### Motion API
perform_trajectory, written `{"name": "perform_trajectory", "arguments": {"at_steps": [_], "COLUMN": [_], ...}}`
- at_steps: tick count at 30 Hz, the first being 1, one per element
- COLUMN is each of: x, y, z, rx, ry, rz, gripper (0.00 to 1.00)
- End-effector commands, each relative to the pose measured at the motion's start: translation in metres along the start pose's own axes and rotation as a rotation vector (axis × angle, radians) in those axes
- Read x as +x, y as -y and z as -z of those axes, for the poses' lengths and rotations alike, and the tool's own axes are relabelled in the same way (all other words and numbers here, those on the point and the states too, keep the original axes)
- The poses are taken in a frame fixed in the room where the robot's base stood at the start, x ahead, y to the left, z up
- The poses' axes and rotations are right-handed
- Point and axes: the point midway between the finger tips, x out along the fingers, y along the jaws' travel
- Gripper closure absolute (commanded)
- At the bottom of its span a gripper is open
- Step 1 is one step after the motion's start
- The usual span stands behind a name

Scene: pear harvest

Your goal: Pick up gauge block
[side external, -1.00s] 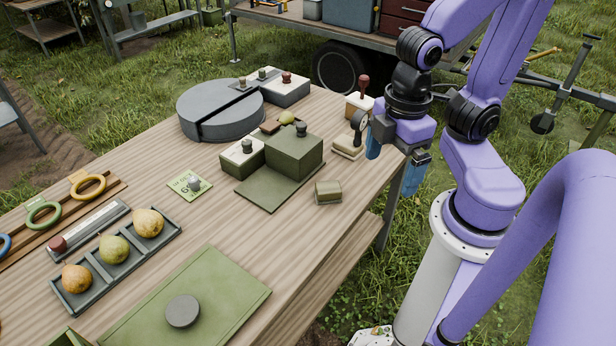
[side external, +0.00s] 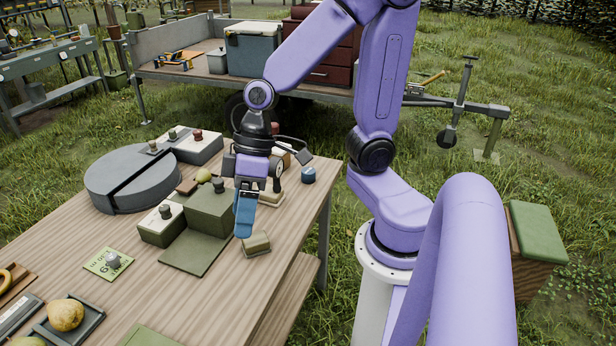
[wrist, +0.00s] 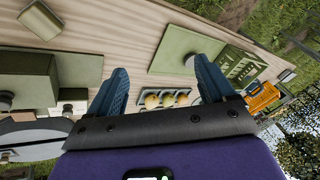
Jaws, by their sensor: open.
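A small olive block with a tan top (side external: 257,243) lies on the wooden table near its right edge. It may be the gauge block, but I cannot tell for sure. My gripper (side external: 244,215) is open and points down, just left of and above this block in the side view. In the wrist view my gripper's two blue fingers (wrist: 160,64) are spread apart with nothing between them. A boxy olive block (wrist: 40,20), probably the same one, shows at the upper left there. A green card with a small metal knob (side external: 109,262) lies further left.
A large green block (side external: 211,209) stands on a green plate (side external: 193,255) beside my gripper, with a white-topped block (side external: 162,225) left of it. A grey split disc (side external: 130,180) lies behind. A pear tray (wrist: 165,105) and green panel (wrist: 187,47) lie further off.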

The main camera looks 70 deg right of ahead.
Motion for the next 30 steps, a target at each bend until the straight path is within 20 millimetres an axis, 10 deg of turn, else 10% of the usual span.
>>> {"name": "perform_trajectory", "arguments": {"at_steps": [9, 15, 23, 30], "x": [-0.01, -0.029, -0.059, -0.078], "y": [-0.106, -0.199, -0.313, -0.377], "z": [0.073, 0.078, 0.023, -0.078], "rx": [0.426, 0.707, 1.103, 1.497], "ry": [-0.317, -0.476, -0.58, -0.541], "rz": [-0.088, -0.238, -0.496, -0.727], "gripper": [0.17, 0.17, 0.17, 0.17]}}
